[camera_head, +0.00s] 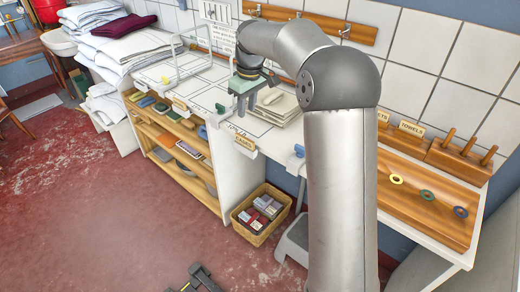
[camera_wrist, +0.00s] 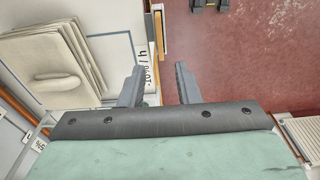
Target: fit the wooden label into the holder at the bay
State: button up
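A small wooden label (camera_head: 245,143), whose lettering seems to read CASES, is at the front edge of the white counter (camera_head: 228,126). In the wrist view a narrow wooden strip (camera_wrist: 160,32) shows along the counter edge, above the fingers; it looks like the same label. My gripper (camera_head: 243,106) is above the counter, up and left of the label in the head view. In the wrist view my gripper (camera_wrist: 159,84) has its two fingers apart with nothing between them. I cannot make out which part is the empty holder.
Folded cream linen (camera_head: 279,106) lies on the counter beside my gripper. Wooden racks with a TOWELS label (camera_head: 411,128) stand at the right. A wicker basket (camera_head: 262,213) with small boxes is on the floor below. Shelves (camera_head: 178,150) hold folded items. The red floor is mostly clear.

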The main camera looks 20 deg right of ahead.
jog(key=s+a+f+m, duration=0.1)
jog(key=s+f+m, duration=0.2)
jog(key=s, duration=1.5)
jog(key=s+a+f+m, duration=0.1)
jog(key=s+f+m, duration=0.2)
jog(key=s, duration=1.6)
jog(key=shift+f+g+h, duration=0.3)
jog(key=shift+f+g, duration=0.1)
jog(key=shift+f, duration=0.35)
